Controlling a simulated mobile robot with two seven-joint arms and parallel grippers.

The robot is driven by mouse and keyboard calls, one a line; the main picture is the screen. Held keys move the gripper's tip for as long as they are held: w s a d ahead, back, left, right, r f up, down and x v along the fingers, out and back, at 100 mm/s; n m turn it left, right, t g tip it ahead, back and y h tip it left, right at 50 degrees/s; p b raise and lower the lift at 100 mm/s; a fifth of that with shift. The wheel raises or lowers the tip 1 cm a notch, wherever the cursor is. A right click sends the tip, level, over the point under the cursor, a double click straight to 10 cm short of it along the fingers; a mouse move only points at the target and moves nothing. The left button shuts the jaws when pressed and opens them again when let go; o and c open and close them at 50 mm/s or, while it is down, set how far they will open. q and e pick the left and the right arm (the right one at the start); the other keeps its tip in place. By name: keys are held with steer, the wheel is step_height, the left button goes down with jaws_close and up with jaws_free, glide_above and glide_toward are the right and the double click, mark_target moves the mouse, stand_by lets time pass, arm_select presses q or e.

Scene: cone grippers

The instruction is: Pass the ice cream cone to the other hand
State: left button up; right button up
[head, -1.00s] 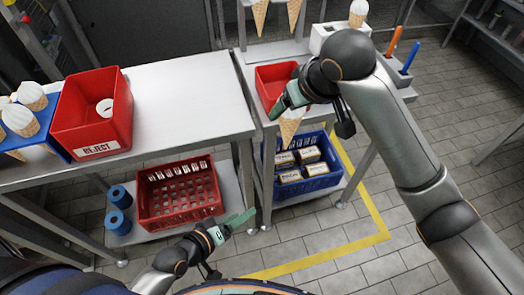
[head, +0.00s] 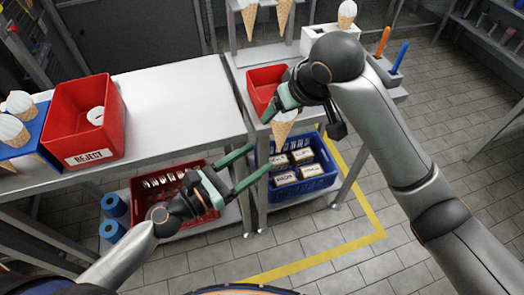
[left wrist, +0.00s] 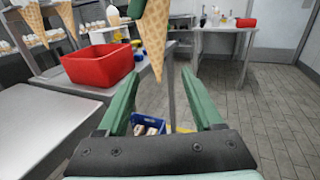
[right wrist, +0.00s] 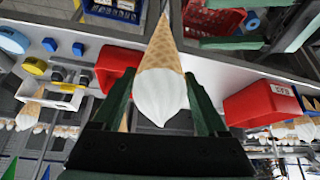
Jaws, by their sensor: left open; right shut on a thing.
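My right gripper (head: 279,106) is shut on an ice cream cone (head: 283,128), whose waffle tip hangs down over the gap by the small side table. In the right wrist view the cone (right wrist: 160,85) shows its white top between the fingers and its waffle point away from them. My left gripper (head: 252,168) is open and empty, below and to the left of the held cone. In the left wrist view the waffle part (left wrist: 152,40) lies ahead, between and beyond the open fingers; a green finger of my right gripper covers its upper part.
A red reject bin (head: 115,125) and a blue holder with cones (head: 45,125) stand on the left table (head: 190,100). A small red bin (head: 262,80) stands behind the held cone. Below are a blue crate (head: 325,170) and a red crate (head: 140,200). The floor at right is clear.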

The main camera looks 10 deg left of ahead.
arm_select(q)
steer(key=x, duration=1.2)
steer(key=shift+s, duration=0.1)
steer(key=c, duration=1)
steer(key=shift+c, duration=0.3)
arm_select(e)
steer(key=o, duration=0.9)
